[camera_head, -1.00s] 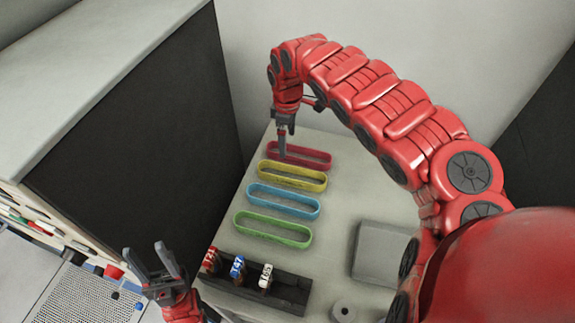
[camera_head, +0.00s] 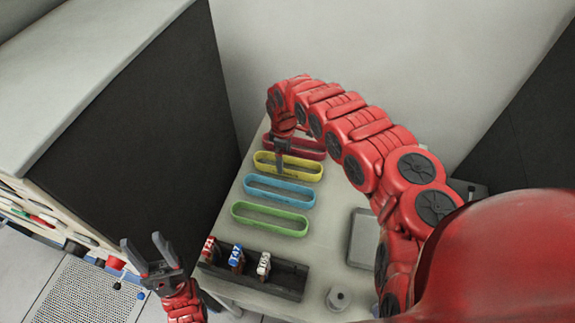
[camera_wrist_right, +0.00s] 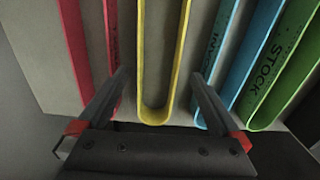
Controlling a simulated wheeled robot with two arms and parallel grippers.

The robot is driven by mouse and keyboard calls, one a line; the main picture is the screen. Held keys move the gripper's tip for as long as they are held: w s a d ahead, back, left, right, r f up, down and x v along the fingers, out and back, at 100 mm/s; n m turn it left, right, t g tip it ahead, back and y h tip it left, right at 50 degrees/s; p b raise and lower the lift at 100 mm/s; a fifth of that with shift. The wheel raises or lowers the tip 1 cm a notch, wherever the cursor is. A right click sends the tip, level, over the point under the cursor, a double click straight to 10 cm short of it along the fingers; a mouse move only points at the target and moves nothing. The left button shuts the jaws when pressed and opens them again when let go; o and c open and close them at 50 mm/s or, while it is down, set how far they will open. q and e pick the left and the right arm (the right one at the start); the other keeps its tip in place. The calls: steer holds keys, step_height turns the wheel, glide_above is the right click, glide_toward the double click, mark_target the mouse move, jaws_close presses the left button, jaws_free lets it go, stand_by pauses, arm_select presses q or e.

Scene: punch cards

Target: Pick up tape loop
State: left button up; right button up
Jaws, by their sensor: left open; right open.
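Four tape loops lie in a row on the light table: a red loop (camera_head: 312,146), a yellow loop (camera_head: 305,168), a blue loop (camera_head: 280,190) and a green loop (camera_head: 270,218). My right gripper (camera_head: 281,160) is over the left end of the yellow loop. In the right wrist view my right gripper (camera_wrist_right: 162,85) is open, its fingers either side of the yellow loop's end (camera_wrist_right: 157,112). The left finger is near the red loop (camera_wrist_right: 78,50), the right finger near the blue loop (camera_wrist_right: 215,60). Contact cannot be told. My left gripper (camera_head: 145,245) is open and empty at lower left.
A dark holder (camera_head: 287,280) with small tape rolls stands at the table's front. A grey box (camera_head: 362,240) and a small round grey piece (camera_head: 338,298) are on the right. A dark cabinet (camera_head: 180,120) stands close on the left.

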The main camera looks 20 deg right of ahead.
mark_target(285, 163)
steer(key=shift+d+f, duration=0.1)
steer(key=shift+f, duration=1.9)
steer(key=shift+w, duration=0.1)
steer(key=c, duration=1.4)
steer(key=shift+o, duration=0.2)
steer(key=shift+r, duration=0.1)
